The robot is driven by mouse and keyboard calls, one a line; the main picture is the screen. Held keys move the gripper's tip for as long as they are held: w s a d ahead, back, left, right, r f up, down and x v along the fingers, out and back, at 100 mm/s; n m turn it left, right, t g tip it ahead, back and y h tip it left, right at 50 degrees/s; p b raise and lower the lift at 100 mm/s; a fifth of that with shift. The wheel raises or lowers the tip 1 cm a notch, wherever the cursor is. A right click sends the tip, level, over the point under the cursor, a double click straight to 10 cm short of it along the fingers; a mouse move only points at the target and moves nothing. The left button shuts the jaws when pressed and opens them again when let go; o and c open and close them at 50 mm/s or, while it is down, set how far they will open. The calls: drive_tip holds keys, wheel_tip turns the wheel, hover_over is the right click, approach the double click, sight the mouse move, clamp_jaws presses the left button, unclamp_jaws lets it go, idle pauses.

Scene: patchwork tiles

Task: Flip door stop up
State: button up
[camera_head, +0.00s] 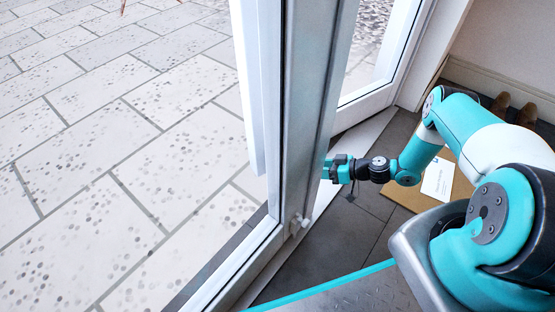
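A glazed door with a grey-white frame (305,110) stands in the middle of the view. A small pale fitting (297,225) sits low on the door, close to the floor; it looks like the door stop, but it is too small to tell whether it is up or down. My gripper (328,171) is beside the door's right face, above and to the right of the fitting and apart from it. Its fingertips are small and partly lost against the frame, so I cannot tell whether they are open or shut or touch the door.
A cardboard-coloured mat or box with a white label (438,179) lies on the dark tiled floor (345,235) under my arm. Brown shoes (526,115) stand by the wall at the back right. A white fixed frame (372,100) is behind the door. Pale paving lies outside, left.

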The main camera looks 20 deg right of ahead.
drive_tip(key=b+x, duration=0.8)
drive_tip(key=x, duration=0.7)
drive_tip(key=shift+w+a+f, duration=0.1)
drive_tip(key=shift+w+f, duration=0.2)
drive_tip(key=shift+f, duration=0.05)
drive_tip(key=shift+w+a+b, duration=0.3)
drive_tip(key=shift+a+b, duration=0.05)
drive_tip(key=shift+a, duration=0.05)
clamp_jaws()
